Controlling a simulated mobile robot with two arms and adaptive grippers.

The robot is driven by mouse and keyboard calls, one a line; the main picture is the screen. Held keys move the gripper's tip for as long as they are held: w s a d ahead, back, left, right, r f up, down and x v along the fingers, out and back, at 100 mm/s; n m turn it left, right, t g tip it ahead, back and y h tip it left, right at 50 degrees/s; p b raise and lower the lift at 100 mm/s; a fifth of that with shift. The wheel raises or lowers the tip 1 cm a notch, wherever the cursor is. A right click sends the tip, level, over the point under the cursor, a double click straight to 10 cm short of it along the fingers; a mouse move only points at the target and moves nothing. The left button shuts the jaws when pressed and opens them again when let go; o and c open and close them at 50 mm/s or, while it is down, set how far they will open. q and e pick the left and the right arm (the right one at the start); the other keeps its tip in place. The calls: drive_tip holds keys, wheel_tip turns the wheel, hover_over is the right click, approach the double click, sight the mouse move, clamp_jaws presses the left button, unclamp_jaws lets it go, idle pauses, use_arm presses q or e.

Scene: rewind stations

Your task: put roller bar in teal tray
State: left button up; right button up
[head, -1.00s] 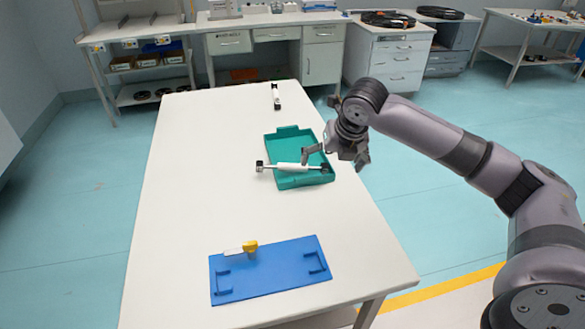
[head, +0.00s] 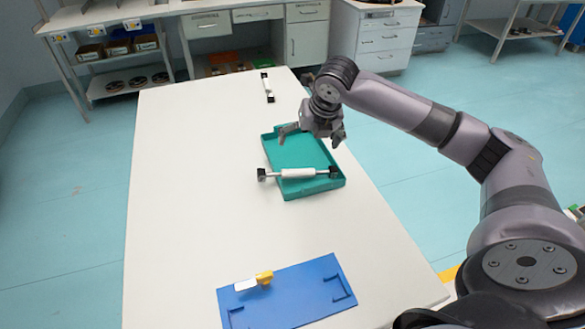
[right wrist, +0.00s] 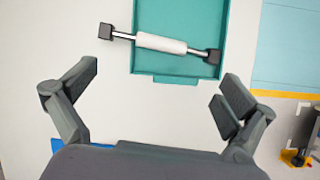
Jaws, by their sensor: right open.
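A white roller bar (head: 298,173) with black end blocks lies across the near end of the teal tray (head: 305,150). Its left end sticks out past the tray's left wall; its right end is at the right wall's near corner. The right wrist view shows the bar (right wrist: 160,43) slanting across the tray (right wrist: 180,14), left block outside. My right gripper (head: 312,135) is open and empty above the tray's far part, apart from the bar. A second, similar bar (head: 268,87) lies at the table's far end. My left gripper is not in view.
A blue plate (head: 290,296) with raised brackets sits at the table's near end, with a yellow-and-white item (head: 254,281) on it. The white table (head: 185,190) is clear left of the tray. Cabinets and shelves stand beyond the table.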

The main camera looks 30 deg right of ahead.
approach(299, 170)
drive_tip(key=x, duration=0.4)
drive_tip(key=shift+w+a+p, duration=0.15)
drive_tip(key=shift+w+p, duration=0.15)
drive_tip(key=shift+w, duration=0.1)
drive_tip(key=x, duration=0.4)
drive_tip(key=shift+s+f+p, duration=0.15)
drive_tip(key=shift+f+p, duration=0.15)
drive_tip(key=shift+f, duration=0.2)
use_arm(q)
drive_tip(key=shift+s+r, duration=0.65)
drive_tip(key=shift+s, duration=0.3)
use_arm(e)
drive_tip(key=shift+c, duration=0.2)
drive_tip(key=c, duration=1.4)
drive_tip(key=shift+c, duration=0.2)
